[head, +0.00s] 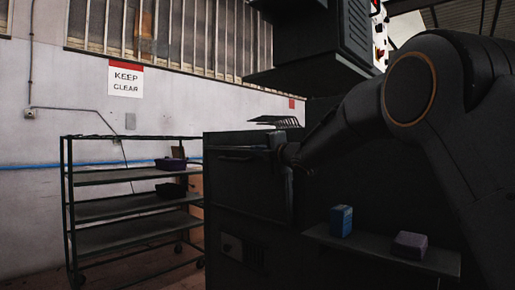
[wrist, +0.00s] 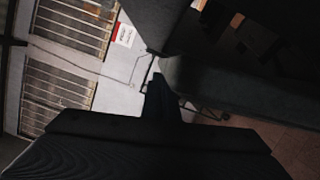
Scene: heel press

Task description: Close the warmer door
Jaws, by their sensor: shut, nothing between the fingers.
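The warmer (head: 245,240) is a dark cabinet in the middle of the head view. Its door (head: 245,187) is a dark panel on the upper front, with a bar handle near its top edge. A paler upright edge shows at the door's right side; how far it stands open is hard to tell. My gripper (head: 285,155) is at the upper right corner of the door, dark against dark, and contact cannot be made out. In the wrist view my gripper (wrist: 160,88) is shut and empty, close to a dark panel edge.
A blue box (head: 341,220) and a purple box (head: 410,245) rest on a shelf (head: 375,247) at right. A dark machine (head: 310,45) hangs above. Floor shows at lower left.

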